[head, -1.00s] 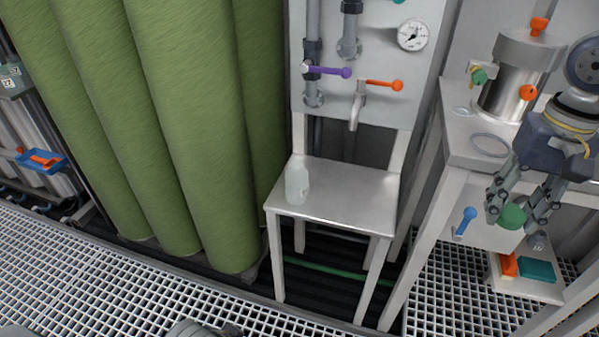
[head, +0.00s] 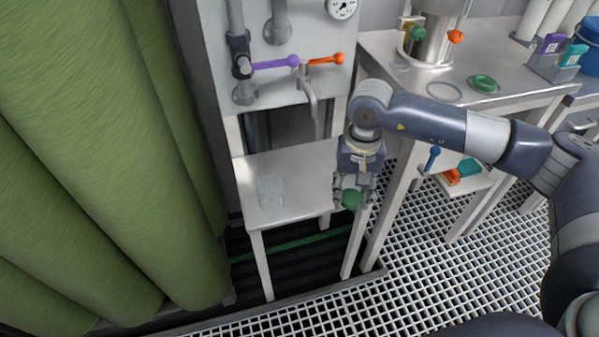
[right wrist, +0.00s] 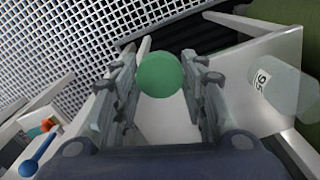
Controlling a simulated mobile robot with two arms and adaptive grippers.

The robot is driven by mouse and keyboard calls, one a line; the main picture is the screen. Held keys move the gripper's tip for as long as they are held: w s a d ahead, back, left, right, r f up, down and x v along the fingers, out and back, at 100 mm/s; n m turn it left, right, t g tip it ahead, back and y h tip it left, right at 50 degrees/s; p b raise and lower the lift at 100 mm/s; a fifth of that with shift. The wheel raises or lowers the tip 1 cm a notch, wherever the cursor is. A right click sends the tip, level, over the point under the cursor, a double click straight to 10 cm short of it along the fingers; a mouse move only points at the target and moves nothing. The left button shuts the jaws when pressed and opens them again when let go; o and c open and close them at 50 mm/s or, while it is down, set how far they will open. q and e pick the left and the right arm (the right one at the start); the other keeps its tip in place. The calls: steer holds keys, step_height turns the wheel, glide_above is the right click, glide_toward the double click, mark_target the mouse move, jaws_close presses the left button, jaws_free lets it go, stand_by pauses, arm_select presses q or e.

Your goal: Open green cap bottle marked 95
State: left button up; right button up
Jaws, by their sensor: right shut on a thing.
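A translucent bottle (head: 270,192) stands on the small metal table (head: 305,165) under the taps. The right wrist view shows this bottle (right wrist: 283,88) at the right, with the mark 95 on its side. I see no green cap on it. My right gripper (head: 351,196) is shut on a round green cap (head: 351,200), at the table's right front corner, to the right of the bottle and apart from it. In the right wrist view the green cap (right wrist: 160,75) sits between the fingertips. My left gripper is not in view.
A panel with a purple-handled valve (head: 275,63) and an orange-handled tap (head: 325,60) rises behind the small table. Tall green rolls (head: 95,120) stand at the left. A bench (head: 500,45) at the right carries a metal vessel (head: 437,40) and a green ring (head: 484,83).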

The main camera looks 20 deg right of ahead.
steer(key=s+d+f+p, duration=0.1)
steer(key=s+f, duration=0.2)
glide_above(308, 196)
steer(key=shift+s+d+f+m, duration=0.15)
steer(key=shift+s+f+m, duration=0.1)
steer(key=shift+f, duration=0.35)
steer(key=shift+s+d+f+m, duration=0.15)
steer(key=shift+s+f, duration=0.05)
steer(key=shift+f, duration=0.35)
steer(key=shift+w+a+b, duration=0.25)
steer(key=shift+w+b, duration=0.05)
steer(key=shift+w, duration=0.2)
step_height(308, 196, down, 4)
steer(key=shift+r, duration=0.25)
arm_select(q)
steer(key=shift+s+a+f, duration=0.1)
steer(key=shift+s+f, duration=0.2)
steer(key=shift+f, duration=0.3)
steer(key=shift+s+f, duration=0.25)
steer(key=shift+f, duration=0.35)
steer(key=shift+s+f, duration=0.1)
arm_select(e)
steer(key=shift+f, duration=0.1)
